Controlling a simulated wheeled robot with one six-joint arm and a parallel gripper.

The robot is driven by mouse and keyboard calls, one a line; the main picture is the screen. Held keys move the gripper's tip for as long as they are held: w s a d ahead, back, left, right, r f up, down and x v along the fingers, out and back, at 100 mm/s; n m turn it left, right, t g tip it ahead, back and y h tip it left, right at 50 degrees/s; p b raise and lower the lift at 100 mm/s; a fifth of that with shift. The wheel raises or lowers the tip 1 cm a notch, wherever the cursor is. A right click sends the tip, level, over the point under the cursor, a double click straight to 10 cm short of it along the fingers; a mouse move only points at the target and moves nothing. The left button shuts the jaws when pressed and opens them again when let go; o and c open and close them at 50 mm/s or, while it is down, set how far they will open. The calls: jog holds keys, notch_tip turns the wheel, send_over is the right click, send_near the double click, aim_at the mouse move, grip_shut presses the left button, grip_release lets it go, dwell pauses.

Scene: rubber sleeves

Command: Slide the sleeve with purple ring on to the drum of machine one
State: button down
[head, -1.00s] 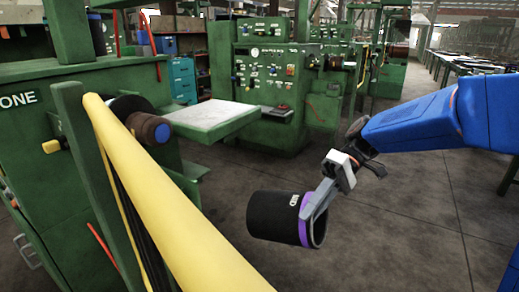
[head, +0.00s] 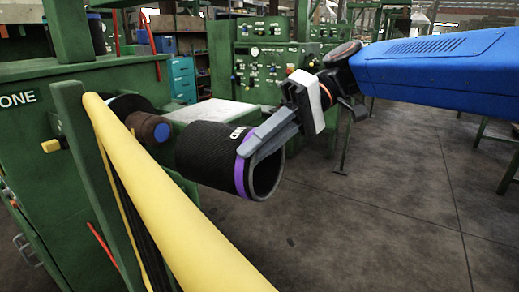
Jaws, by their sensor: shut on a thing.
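In the head view, my gripper (head: 268,135) is shut on the wall of the black sleeve (head: 212,156) at its right end, by the purple ring (head: 243,165). The sleeve is held in the air, lying roughly level, its open right end facing right and a little toward me. The drum (head: 148,127) of machine one (head: 38,170) sticks out to the right from the green body, with a brown end. The sleeve's left end is just right of the drum's end and slightly lower in the picture. Whether they touch I cannot tell.
A thick yellow bar (head: 170,200) on a green post runs diagonally in front of the machine, close below the drum and sleeve. A pale flat shelf (head: 215,112) lies behind the sleeve. Another green machine stands further back. The floor at right is open.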

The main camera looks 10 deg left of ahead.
aim_at(194, 124)
jog(key=shift+w+a, duration=0.7)
jog(key=shift+a, duration=0.95)
jog(key=shift+w+a, duration=0.65)
jog(key=shift+a, duration=0.95)
jog(key=shift+w+a, duration=0.7)
jog(key=shift+a, duration=0.95)
jog(key=shift+w+a, duration=0.1)
jog(key=shift+a, duration=0.1)
jog(key=shift+t+y, duration=0.3)
jog(key=shift+y, duration=0.1)
jog(key=shift+w+a+r, duration=0.1)
jog(key=shift+w+a, duration=0.35)
jog(key=shift+a, duration=0.5)
jog(key=shift+w+a+r, duration=0.1)
jog(key=shift+w+a, duration=0.3)
jog(key=shift+a, duration=0.6)
jog(key=shift+w+a, duration=0.45)
jog(key=shift+a, duration=0.5)
